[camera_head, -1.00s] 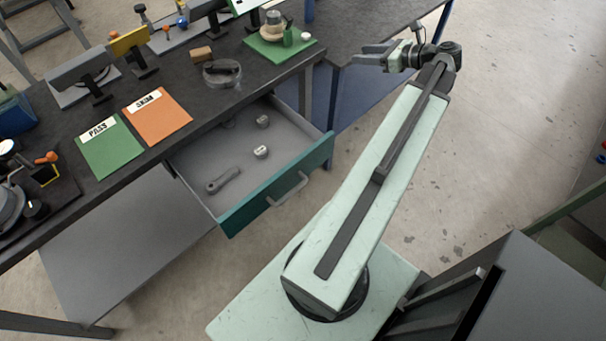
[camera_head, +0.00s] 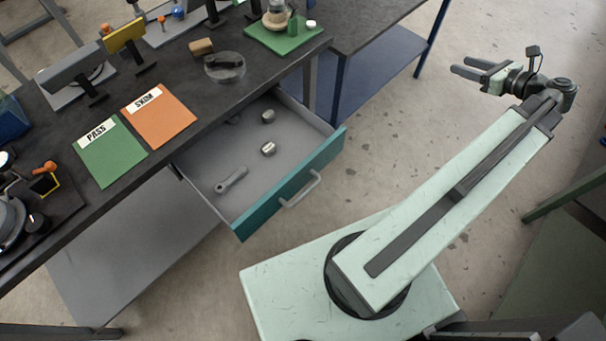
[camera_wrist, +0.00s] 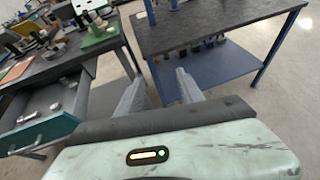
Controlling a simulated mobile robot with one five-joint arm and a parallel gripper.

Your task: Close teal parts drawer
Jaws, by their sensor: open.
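The teal parts drawer (camera_head: 290,187) stands pulled out under the dark workbench, with its grey handle (camera_head: 300,189) on the front. Inside lie a grey wrench-like tool (camera_head: 231,180) and small metal parts (camera_head: 268,149). In the wrist view the teal front (camera_wrist: 38,136) is at the lower left, partly cut off by the frame edge. My gripper (camera_head: 468,71) is open and empty, well to the right of the drawer and apart from it. Its two fingers (camera_wrist: 158,90) point toward the benches in the wrist view.
The workbench top (camera_head: 190,75) holds a green PASS card (camera_head: 110,157), an orange SKIM card (camera_head: 160,122) and a clear round dish (camera_head: 225,68). A blue-legged table (camera_head: 365,22) stands behind. Bare floor (camera_head: 400,130) lies between drawer and gripper.

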